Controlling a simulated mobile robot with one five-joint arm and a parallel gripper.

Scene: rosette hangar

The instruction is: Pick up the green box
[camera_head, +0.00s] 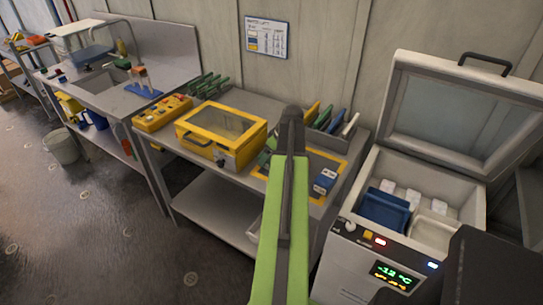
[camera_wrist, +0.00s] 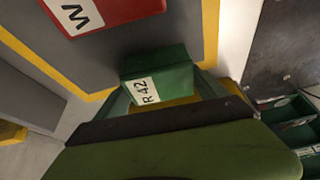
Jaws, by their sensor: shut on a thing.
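A green box (camera_wrist: 158,72) with a white label reading "R 42" is in the middle of the wrist view. My gripper (camera_wrist: 163,90) is shut on it, with a finger at each side. I cannot tell whether the box touches the surface below. In the head view, my green arm reaches over the bench and hides most of the gripper area. A bit of green (camera_head: 266,157) shows left of the arm there, too small to identify.
A red box (camera_wrist: 105,12) marked "W" lies close by inside the yellow-taped area. A blue box (camera_head: 325,181) sits right of my arm. A yellow case (camera_head: 221,130) stands to the left. An open freezer chest (camera_head: 455,190) stands at the right.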

